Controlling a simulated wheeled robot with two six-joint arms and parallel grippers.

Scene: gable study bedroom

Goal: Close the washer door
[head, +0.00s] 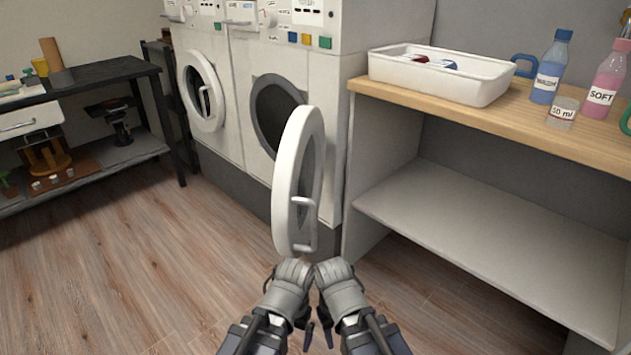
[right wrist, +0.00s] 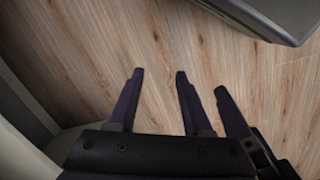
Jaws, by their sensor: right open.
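The right-hand washer's round white door (head: 284,190) stands open in the head view, swung out edge-on toward me. Its handle (head: 311,226) is on the near lower edge. The dark drum opening (head: 275,115) behind it is uncovered. My left gripper (head: 308,338) and right gripper (head: 327,335) are side by side below the door, pointing down, apart from the handle. The right wrist view shows the right gripper (right wrist: 158,73) open, with bare floor between its fingers. Most of the left gripper's jaw is hidden by its wrist.
A wooden counter (head: 560,145) at right bears a white tub (head: 440,85), a blue bottle (head: 550,68) and a pink bottle (head: 605,82). A black shelf unit (head: 100,72) stands far left. The wooden floor (head: 130,260) left of the door is clear.

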